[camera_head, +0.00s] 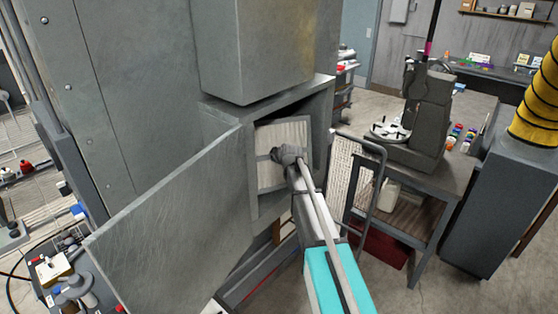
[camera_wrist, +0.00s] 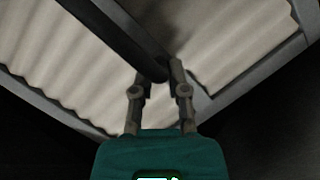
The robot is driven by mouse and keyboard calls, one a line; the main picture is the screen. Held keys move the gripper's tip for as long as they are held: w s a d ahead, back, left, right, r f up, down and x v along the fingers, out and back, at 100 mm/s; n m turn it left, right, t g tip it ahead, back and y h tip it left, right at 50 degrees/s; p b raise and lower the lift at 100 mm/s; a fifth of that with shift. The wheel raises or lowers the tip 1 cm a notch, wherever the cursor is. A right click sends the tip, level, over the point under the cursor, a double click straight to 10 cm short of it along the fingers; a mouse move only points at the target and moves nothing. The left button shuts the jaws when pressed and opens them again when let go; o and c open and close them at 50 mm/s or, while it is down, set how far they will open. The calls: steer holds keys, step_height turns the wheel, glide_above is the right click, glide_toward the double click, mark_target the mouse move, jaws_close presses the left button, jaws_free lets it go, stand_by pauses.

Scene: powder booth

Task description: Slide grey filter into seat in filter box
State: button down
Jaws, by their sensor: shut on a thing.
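The grey filter (camera_head: 284,135) has a pale pleated face and a grey frame. It stands tilted in the mouth of the grey filter box (camera_head: 322,112), partly inside. My gripper (camera_head: 284,156) is at the front of the filter, shut on its handle bar. In the wrist view the filter (camera_wrist: 75,75) fills the upper part, and my gripper's fingers (camera_wrist: 160,85) close on the dark bar that crosses its face. The box door (camera_head: 180,220) hangs wide open to the left. The seat inside the box is hidden behind the filter.
A second pleated panel (camera_head: 348,172) stands on the right beside a tubular rail (camera_head: 381,180). Behind it is a bench with a dark machine (camera_head: 420,115). A yellow hose (camera_head: 540,105) is at far right. A cluttered cart (camera_head: 70,285) stands at lower left.

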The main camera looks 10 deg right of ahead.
mark_target(266, 157)
steer(key=shift+w+a+r, duration=0.1)
steer(key=shift+w+a, duration=0.85)
steer(key=shift+w, duration=0.3)
steer(key=shift+w+a, duration=0.9)
steer(key=shift+w, duration=0.35)
steer(key=shift+f+b, duration=0.65)
steer(key=shift+f, duration=0.05)
steer(key=shift+s+f+b, duration=0.4)
steer(key=shift+s+b, duration=0.2)
steer(key=shift+b, duration=0.25)
steer(key=shift+f, duration=0.1)
steer(key=shift+w+a+r+p, duration=0.1)
steer(key=shift+w+r+p, duration=0.15)
steer(key=shift+w, duration=0.2)
steer(key=shift+w+a+r+p, duration=0.1)
steer(key=shift+w+r+p, duration=0.05)
steer(key=shift+w+p, duration=0.25)
